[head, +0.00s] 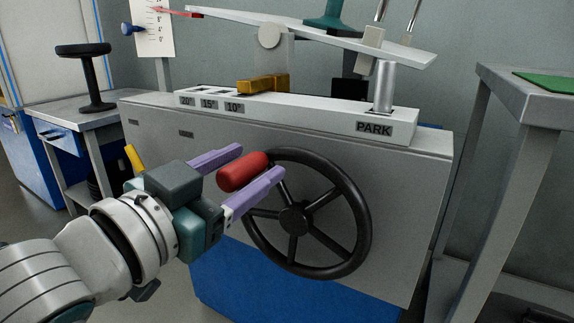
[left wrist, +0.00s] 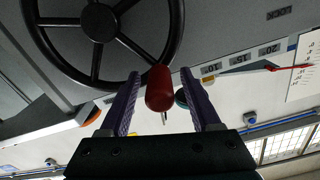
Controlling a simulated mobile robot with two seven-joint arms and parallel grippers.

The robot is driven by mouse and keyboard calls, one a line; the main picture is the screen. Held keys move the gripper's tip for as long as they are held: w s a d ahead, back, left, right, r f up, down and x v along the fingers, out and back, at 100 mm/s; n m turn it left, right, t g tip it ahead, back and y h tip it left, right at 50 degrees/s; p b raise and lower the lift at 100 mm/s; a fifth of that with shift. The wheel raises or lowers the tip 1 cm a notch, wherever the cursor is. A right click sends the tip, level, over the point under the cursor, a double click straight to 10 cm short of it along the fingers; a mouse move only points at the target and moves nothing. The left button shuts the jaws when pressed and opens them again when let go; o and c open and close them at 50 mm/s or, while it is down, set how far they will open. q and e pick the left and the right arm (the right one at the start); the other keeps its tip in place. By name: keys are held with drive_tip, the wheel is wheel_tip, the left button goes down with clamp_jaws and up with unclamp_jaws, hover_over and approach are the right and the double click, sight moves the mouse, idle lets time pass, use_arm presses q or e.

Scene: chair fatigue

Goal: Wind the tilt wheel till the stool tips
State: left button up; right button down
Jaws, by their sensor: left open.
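The black tilt wheel (head: 295,217) is mounted on the front of a grey test bench (head: 400,185). Its red handle (head: 243,172) sticks out at the rim's upper left. My left gripper (head: 261,160) is open, with its purple fingers on either side of the handle. The left wrist view shows the handle (left wrist: 160,88) between the fingers with gaps at both sides. A white tilting plate (head: 300,32) above the bench slopes down to the right. A teal base (head: 330,22) stands on it; what is above is cut off. My right gripper is not in view.
A ledge (head: 300,110) on the bench has 20°, 15°, 10° and PARK labels, a yellow block (head: 263,83) near 10° and a grey post (head: 384,85) near PARK. A scale card (head: 153,28) is behind. Tables stand left (head: 62,110) and right (head: 520,95).

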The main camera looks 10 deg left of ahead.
use_arm(q)
drive_tip(key=shift+s, duration=0.1)
drive_tip(key=shift+s+a, duration=0.15)
drive_tip(key=shift+s, duration=0.1)
drive_tip(key=p+v, duration=0.3)
drive_tip(key=v, duration=0.6)
